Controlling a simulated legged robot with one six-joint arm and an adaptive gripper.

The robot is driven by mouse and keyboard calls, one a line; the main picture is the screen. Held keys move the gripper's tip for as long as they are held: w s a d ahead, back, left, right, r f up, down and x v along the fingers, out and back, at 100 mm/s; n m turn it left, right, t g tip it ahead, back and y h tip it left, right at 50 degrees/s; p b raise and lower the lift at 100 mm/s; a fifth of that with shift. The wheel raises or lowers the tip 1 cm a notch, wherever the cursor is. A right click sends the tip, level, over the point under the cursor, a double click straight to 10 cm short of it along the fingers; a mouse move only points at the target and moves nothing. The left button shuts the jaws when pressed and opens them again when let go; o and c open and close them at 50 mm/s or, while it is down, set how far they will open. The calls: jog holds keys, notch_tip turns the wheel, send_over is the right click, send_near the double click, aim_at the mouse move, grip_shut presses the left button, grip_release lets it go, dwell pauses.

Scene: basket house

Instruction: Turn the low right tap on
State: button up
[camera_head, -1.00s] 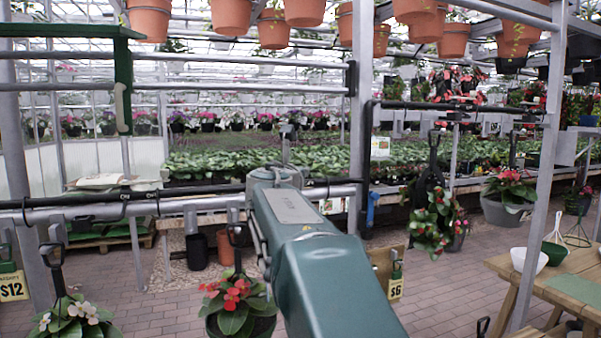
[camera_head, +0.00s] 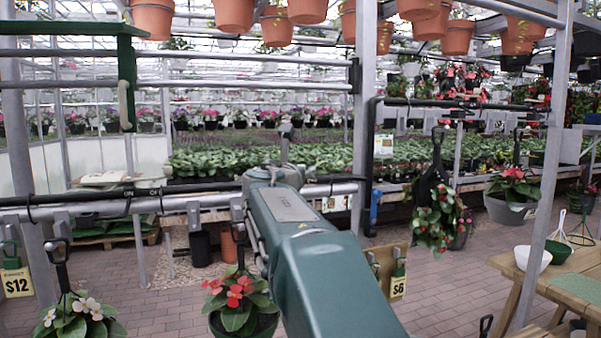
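I cannot clearly make out the low right tap. A low grey pipe (camera_head: 180,203) with a black hose above it runs across the middle, with small "ON" lettering at its left part. My green arm reaches forward from the bottom centre and covers part of this pipe. A small grey upright piece (camera_head: 286,141) shows just above the arm's far end; I cannot tell if it is a tap handle or part of my arm. I cannot make out my gripper; the arm may hide it.
Potted flowers (camera_head: 238,290) hang below the pipe. Terracotta pots (camera_head: 287,12) hang overhead. A wooden table (camera_head: 540,275) is at right. Brick floor (camera_head: 440,290) lies open between.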

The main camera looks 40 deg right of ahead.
jog(key=shift+r, duration=0.1)
jog(key=shift+s+a, duration=0.1)
jog(key=shift+a, duration=0.15)
jog(key=v, duration=1.1)
jog(key=shift+a, duration=0.3)
jog(key=s+a+f+m+g+y, duration=0.1)
jog(key=s+a+f+m+y, duration=0.4)
jog(key=a+f+m, duration=0.3)
jog(key=s+a+f+m+g+y, duration=0.1)
jog(key=s+a+f+m+y, duration=0.4)
jog(key=f, duration=0.8)
jog(key=s+a+f+m+g+y, duration=0.1)
jog(key=s+a+f+m+y, duration=0.4)
jog(key=a+f+m, duration=0.5)
jog(key=shift+s+a+f+m+y, duration=0.3)
jog(key=shift+s+a+f+m, duration=0.1)
jog(key=shift+s+a+m, duration=0.25)
